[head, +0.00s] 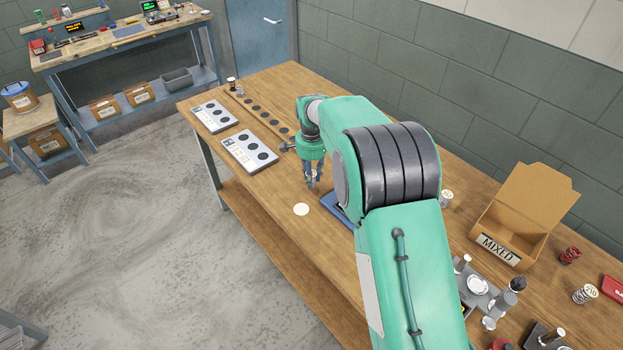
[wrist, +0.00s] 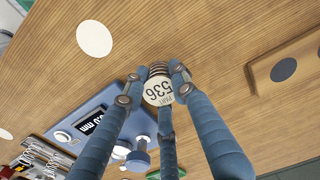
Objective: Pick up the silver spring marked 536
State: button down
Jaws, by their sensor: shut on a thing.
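The silver spring marked 536 (wrist: 158,90) sits between the fingers of my gripper (wrist: 156,76) in the wrist view. Its pale round label faces the camera and a few coils show past it. The fingers are shut on it from its sides. In the head view my gripper (head: 312,182) points down over the wooden table, close to a blue gauge and a white disc; the spring is too small there to make out. I cannot tell how far the spring is above the table.
The blue gauge (wrist: 90,120) with a mm display is beside the spring. A white disc (head: 301,209) lies on the table (head: 270,200). White trays (head: 249,151) with dark circles are farther off. A MIXED box (head: 520,215) and other springs (head: 585,293) stand at right.

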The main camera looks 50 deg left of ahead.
notch_tip(320, 180, up, 2)
jog(key=shift+r+p, duration=0.2)
jog(key=shift+p, duration=0.1)
jog(key=s+d, duration=0.2)
jog(key=d, duration=0.2)
jog(key=s+d+r+p, duration=0.1)
jog(key=s+d, duration=0.2)
jog(key=d, duration=0.2)
jog(key=s+d+p, duration=0.1)
jog(key=s+d, duration=0.2)
jog(key=d, duration=0.2)
jog(key=shift+r, duration=0.25)
